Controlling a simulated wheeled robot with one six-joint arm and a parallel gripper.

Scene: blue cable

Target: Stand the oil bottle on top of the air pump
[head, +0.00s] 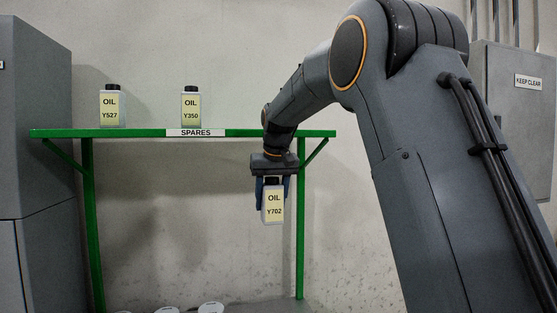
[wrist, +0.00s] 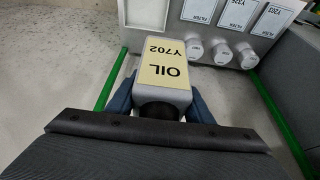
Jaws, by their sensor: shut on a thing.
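My gripper (head: 273,187) is shut on the oil bottle labelled Y702 (head: 273,208), near its black cap. Two more oil bottles, Y527 (head: 110,108) and Y350 (head: 191,108), stand on the shelf. I cannot make out an air pump in either view.
The green shelf (head: 130,133) carries a SPARES sign (head: 196,133). Below it, white round tops (head: 210,308) show at the bottom edge. A grey cabinet (head: 30,120) stands left; a KEEP CLEAR box (head: 510,110) hangs right.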

